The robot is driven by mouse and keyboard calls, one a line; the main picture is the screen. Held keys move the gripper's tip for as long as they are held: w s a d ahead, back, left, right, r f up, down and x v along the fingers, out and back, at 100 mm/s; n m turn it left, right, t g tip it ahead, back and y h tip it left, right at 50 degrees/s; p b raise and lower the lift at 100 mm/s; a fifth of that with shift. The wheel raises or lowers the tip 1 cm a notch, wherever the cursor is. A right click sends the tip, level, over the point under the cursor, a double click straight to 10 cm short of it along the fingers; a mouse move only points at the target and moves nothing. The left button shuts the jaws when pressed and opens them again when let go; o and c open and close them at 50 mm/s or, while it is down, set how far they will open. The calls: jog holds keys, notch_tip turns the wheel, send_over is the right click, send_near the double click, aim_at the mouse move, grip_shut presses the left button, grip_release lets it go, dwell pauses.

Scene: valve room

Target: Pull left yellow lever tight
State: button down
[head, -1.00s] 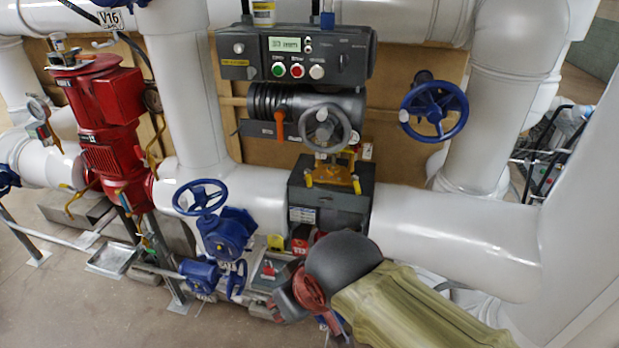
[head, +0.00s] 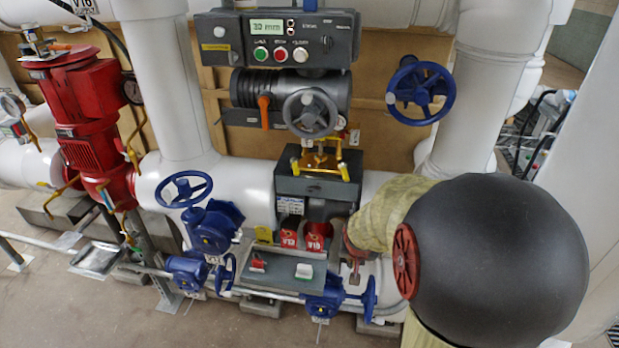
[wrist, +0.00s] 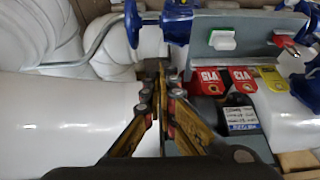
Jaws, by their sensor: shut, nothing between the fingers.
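The left yellow lever (head: 295,166) stands on the front top edge of the dark grey valve box (head: 315,187). A second yellow lever (head: 344,172) stands at the right end of the same edge. A gold-coloured bracket (head: 318,160) sits between and behind them. My gripper (head: 354,277) is low, to the right of and below both levers, apart from them. In the wrist view my gripper (wrist: 161,64) has its fingers together and empty. I cannot make out the yellow levers in the wrist view.
Red tags (head: 289,238) hang below the box. A grey panel (head: 268,280) with a red and a white switch lies below. Blue valves (head: 213,230) stand left and below. A grey handwheel (head: 310,112) and control box (head: 275,38) are above. A white pipe (wrist: 70,115) runs beside my fingers.

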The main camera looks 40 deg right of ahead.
jog(key=w+d+f+m+t+h, duration=0.2)
jog(key=w+d+f+m, duration=0.2)
jog(key=d, duration=0.4)
jog(key=m+t, duration=0.7)
jog(key=t, duration=0.4)
send_near(322, 174)
jog(key=s+a+r, duration=0.1)
jog(key=s, duration=0.1)
jog(key=shift+a+r+m+t+b, duration=0.3)
jog(key=shift+r+m+t+b, duration=0.1)
jog(key=shift+r, duration=0.05)
jog(key=b+x, duration=0.2)
jog(key=x, duration=0.7)
jog(key=shift+w+f, duration=0.2)
jog(key=shift+w, duration=0.1)
jog(key=w+a, duration=0.1)
jog(key=w+a+b, duration=0.1)
jog(key=shift+a+r, duration=0.1)
jog(key=shift+a, duration=0.25)
jog(key=shift+w+a, duration=0.2)
jog(key=shift+a, duration=0.15)
